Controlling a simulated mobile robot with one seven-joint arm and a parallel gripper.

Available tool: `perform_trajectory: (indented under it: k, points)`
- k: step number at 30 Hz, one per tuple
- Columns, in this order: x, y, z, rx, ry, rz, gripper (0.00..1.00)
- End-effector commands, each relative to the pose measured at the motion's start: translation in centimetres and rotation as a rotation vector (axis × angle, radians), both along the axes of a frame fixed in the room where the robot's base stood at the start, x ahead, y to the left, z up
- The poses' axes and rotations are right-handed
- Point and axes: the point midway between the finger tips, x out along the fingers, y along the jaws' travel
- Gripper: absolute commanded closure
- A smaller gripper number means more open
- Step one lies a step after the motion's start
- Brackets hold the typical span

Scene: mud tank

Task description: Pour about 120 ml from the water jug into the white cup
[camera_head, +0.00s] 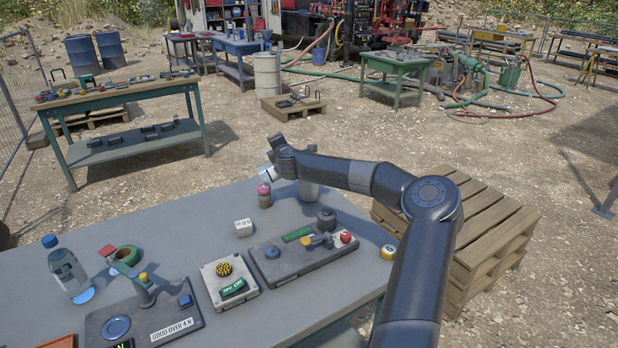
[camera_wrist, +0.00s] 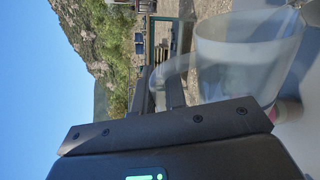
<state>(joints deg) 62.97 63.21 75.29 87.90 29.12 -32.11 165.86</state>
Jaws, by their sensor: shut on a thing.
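My gripper (camera_head: 280,152) is raised over the far edge of the grey table, its fingers pointing left. It is shut on a pale, see-through thing (camera_head: 268,174), which I take for the water jug; the gripper hides much of it. In the wrist view, my fingers (camera_wrist: 165,92) show against its clear wall. I cannot see any flow or water level.
A pink-topped bottle (camera_head: 264,196) stands just left of the pale vessel. A white block (camera_head: 243,228), a dark roll (camera_head: 326,219) and a panel with a red knob (camera_head: 300,256) lie nearer. A clear blue-capped bottle (camera_head: 66,270) stands at left. Wooden pallets (camera_head: 500,235) are beyond the table's right edge.

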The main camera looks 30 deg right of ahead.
Motion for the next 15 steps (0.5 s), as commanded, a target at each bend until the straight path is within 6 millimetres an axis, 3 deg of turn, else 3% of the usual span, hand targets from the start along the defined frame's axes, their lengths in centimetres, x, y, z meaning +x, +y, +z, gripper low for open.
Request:
perform_trajectory:
  k: [15]
  points:
    - [-0.11,-0.64,-0.08,0.032,-0.006,0.000,1.00]
